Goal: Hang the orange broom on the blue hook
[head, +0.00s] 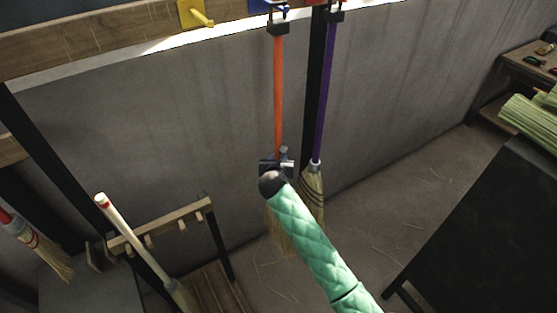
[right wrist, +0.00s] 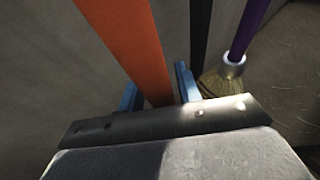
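The orange broom (head: 278,90) is upright against the grey wall, its black top loop at the blue hook (head: 268,5). The picture's top edge cuts the hook, so I cannot fully tell how the loop sits on it. My right gripper (head: 281,157) is at the lower part of the orange handle and partly hides the bristles. In the right wrist view the orange handle (right wrist: 135,45) passes between two blue fingers, with a gap on both sides, so the gripper looks open around it. My left gripper is out of view.
A purple broom (head: 325,95) hangs close to the right of the orange one. A yellow hook (head: 196,14) on the wooden rail is empty. A pale-handled broom (head: 130,233) leans by a low wooden rack (head: 160,227). A dark table (head: 480,235) stands at right.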

